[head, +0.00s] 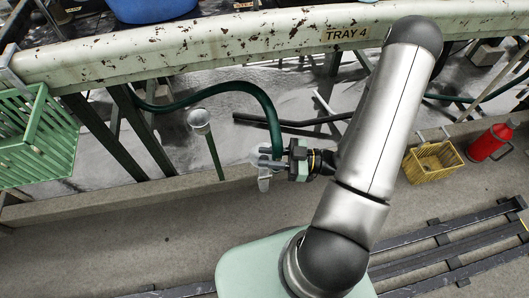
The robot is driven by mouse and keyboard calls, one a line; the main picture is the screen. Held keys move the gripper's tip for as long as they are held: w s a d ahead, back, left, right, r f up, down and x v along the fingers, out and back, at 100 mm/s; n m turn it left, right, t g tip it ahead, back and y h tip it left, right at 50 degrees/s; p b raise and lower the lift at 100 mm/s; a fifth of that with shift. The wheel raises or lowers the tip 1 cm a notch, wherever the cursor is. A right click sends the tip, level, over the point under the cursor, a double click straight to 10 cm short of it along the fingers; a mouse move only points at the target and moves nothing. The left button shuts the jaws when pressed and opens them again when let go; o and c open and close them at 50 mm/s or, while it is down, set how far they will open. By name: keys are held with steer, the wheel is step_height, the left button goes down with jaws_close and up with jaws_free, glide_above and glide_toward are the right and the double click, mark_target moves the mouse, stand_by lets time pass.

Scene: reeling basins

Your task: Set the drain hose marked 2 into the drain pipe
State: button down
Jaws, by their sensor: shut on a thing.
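A dark green hose (235,86) hangs from under the rusty trough at left, arches up and comes down into my gripper (264,161). My gripper is shut on the hose near its lower end, above the floor. The fingers hide part of that end, and no number 2 can be read on the hose. A grey, cup-topped green pipe (199,122), which looks like the drain pipe, stands upright to the left of my gripper. The hose end is apart from it.
The worn trough marked TRAY 4 (240,38) runs across the top on dark legs. A green crate (40,137) hangs at left. Dark slatted racking (455,262) lies at lower right.

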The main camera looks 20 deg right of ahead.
steer(key=w+f+b, duration=0.1)
steer(key=w+f, duration=0.1)
steer(key=w, duration=0.1)
steer(key=w+f+b, duration=0.1)
steer(key=w+f, duration=0.2)
steer(key=w+f+b, duration=0.2)
steer(key=w, duration=0.1)
steer(key=shift+w+a+f, duration=0.25)
steer(key=shift+w+f, duration=0.05)
steer(key=shift+w, duration=0.1)
steer(key=f+b, duration=0.1)
steer(key=f, duration=0.1)
steer(key=f+b, duration=0.1)
steer(key=shift+w+f, duration=0.4)
steer(key=shift+f, duration=0.15)
steer(key=shift+f+b, duration=0.35)
steer(key=shift+f, duration=0.2)
steer(key=c, duration=1.1)
jaws_free()
steer(key=shift+f, duration=0.15)
steer(key=shift+c, duration=0.2)
